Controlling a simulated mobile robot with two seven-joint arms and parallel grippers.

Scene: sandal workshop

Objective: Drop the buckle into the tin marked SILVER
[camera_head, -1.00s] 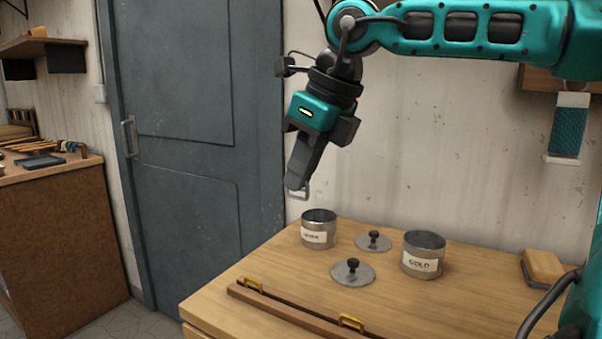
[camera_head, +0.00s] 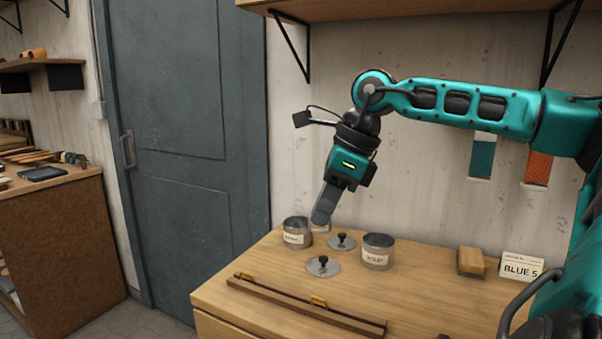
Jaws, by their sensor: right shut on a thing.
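Two open metal tins stand on the wooden bench top. The left tin (camera_head: 294,240) has a white label that is too small to read for certain now. The right tin (camera_head: 377,257) has a label that looks like GOLD. My right gripper (camera_head: 321,215) points down, shut on the buckle (camera_head: 322,229), a small metal frame at its fingertips, mostly hidden. The fingertips show against the right edge of the left tin's rim; I cannot tell whether they are over, behind or in front of it. My left gripper is not in view.
Two lids with black knobs, a back lid (camera_head: 341,242) and a front lid (camera_head: 323,266), lie flat between and before the tins. A wooden block (camera_head: 471,262) and a BLUE 5 card (camera_head: 520,268) are at right.

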